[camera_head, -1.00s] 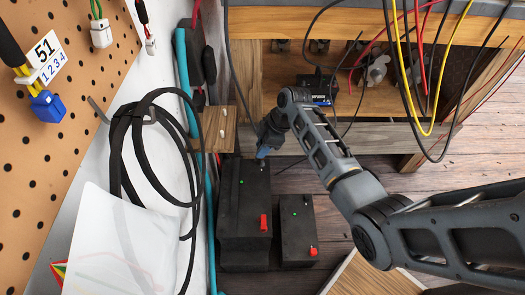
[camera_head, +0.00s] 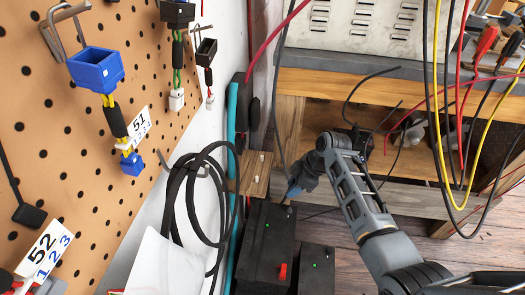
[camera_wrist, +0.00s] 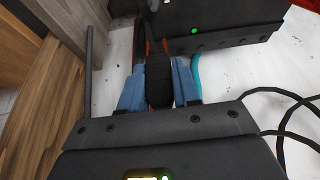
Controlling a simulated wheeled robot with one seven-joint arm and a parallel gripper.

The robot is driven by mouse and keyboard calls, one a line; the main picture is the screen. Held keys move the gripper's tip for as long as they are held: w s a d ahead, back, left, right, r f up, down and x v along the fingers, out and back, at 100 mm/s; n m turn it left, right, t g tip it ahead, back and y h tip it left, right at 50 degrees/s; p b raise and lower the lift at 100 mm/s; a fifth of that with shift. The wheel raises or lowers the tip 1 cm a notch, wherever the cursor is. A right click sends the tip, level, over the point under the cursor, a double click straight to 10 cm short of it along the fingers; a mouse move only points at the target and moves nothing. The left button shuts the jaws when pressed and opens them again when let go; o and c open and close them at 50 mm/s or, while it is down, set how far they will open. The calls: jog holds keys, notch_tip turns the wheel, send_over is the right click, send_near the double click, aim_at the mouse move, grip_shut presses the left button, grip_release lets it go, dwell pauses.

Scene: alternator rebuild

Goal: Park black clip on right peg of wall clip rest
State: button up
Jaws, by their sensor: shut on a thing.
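My gripper (camera_head: 293,189) is at the end of the outstretched arm, just right of the wooden wall rest and above the black boxes. In the wrist view its blue fingers (camera_wrist: 159,90) are shut on a black clip (camera_wrist: 158,78), gripped by its dark ribbed middle. The clip's far end is partly hidden. The wall clip rest (camera_head: 248,184) is a small wooden board on the wall with short pale pegs (camera_head: 262,157); the clip is apart from it. I cannot make out the rest clearly in the wrist view.
Looped black cable (camera_head: 190,200) hangs on the wall at left. A wooden bench (camera_head: 345,85) stands behind, with hanging yellow, red and black cables (camera_head: 440,90) at right.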

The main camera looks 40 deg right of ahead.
notch_tip(320, 180, up, 20)
jog(key=p, duration=1.8)
jog(key=b, duration=0.8)
send_over(262, 156)
notch_tip(262, 156, down, 4)
jog(key=shift+f, duration=0.2)
jog(key=shift+f+b, duration=0.5)
jog(key=shift+f, duration=0.05)
jog(key=shift+f+b, duration=0.85)
jog(key=shift+f, duration=0.3)
jog(key=o, duration=0.8)
